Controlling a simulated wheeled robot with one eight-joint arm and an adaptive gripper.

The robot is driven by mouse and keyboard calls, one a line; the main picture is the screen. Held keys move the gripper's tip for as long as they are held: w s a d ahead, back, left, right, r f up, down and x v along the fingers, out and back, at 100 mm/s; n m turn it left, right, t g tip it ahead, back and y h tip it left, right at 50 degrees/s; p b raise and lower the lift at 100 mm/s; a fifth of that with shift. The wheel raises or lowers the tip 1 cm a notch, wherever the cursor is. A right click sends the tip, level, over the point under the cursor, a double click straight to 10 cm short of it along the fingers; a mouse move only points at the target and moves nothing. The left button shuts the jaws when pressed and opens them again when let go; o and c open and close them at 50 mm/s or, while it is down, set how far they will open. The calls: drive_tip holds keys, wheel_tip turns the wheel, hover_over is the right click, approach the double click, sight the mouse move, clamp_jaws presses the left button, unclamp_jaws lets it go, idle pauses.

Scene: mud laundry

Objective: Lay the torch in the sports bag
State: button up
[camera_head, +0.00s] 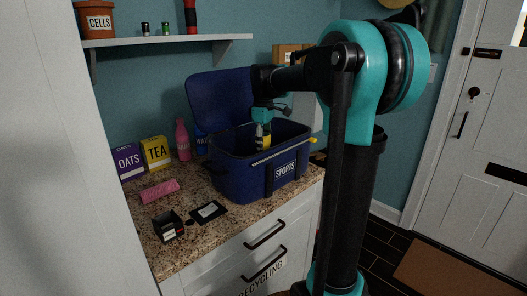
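The sports bag (238,180) is a dark blue open box-shaped bag with a "SPORTS" label, standing on the counter. Its lid is raised at the back left. My gripper (264,127) reaches down into the bag's opening from above. A yellow and pale item (265,141) shows right at the gripper's fingers, inside the bag; it may be the torch, but it is too small and dark to be sure. I cannot tell whether the fingers hold it. The fingertips are partly hidden.
The granite counter (188,245) also carries a pink block (160,190), a small black box (167,227), a dark flat card (208,212), OATS (129,163) and TEA (156,153) boxes and a pink bottle (182,140). A shelf (165,41) hangs above, holding a red-and-black cylinder (190,17).

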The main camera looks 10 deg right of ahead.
drive_tip(key=shift+f, duration=0.65)
drive_tip(key=o, duration=1.3)
drive_tip(key=shift+f, duration=0.1)
wheel_tip(320, 180, up, 12)
drive_tip(key=shift+r, duration=0.15)
